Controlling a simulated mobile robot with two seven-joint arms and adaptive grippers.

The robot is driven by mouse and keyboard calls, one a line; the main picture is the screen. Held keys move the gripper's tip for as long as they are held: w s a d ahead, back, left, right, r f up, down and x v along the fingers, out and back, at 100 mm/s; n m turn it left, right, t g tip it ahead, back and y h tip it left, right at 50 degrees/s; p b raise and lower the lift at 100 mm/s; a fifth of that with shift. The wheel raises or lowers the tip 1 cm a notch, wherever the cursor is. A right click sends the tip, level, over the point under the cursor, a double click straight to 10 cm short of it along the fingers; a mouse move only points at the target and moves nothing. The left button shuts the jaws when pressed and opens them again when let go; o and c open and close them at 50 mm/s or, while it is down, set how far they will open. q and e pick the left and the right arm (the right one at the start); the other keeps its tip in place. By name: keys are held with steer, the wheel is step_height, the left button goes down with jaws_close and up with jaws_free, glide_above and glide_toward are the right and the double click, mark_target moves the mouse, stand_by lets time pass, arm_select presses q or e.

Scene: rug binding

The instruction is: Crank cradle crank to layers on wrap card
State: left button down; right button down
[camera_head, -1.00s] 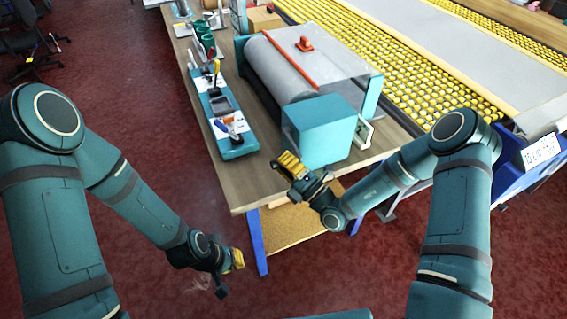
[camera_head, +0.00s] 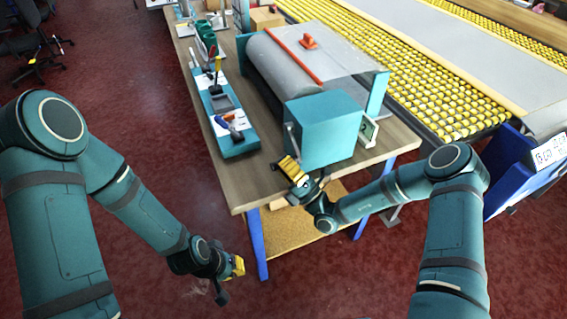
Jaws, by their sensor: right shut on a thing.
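The cradle (camera_head: 378,92) has teal end panels and carries a grey roll (camera_head: 272,68) with a grey sheet and an orange strip over it. A teal box (camera_head: 325,135) stands at its near end. The crank (camera_head: 291,137) shows as a thin grey arm at the box's left side. My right gripper (camera_head: 289,168), with yellow fingers, is at the crank's lower end and shut on it; its fingers hide the grip. A small white card (camera_head: 369,131), perhaps the wrap card, stands right of the box; its marks are too small to read. My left gripper (camera_head: 238,266) hangs empty-looking left of the table.
A teal tool tray (camera_head: 240,147) with several tools lies along the table's left side. The wooden table (camera_head: 245,195) is bare at its near left corner. A conveyor with yellow rollers (camera_head: 450,100) runs along the right.

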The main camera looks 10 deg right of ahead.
steer(key=shift+f, duration=0.1)
steer(key=c, duration=0.8)
jaws_free()
steer(key=shift+a, duration=0.1)
steer(key=shift+o, duration=0.2)
steer(key=v, duration=1.2)
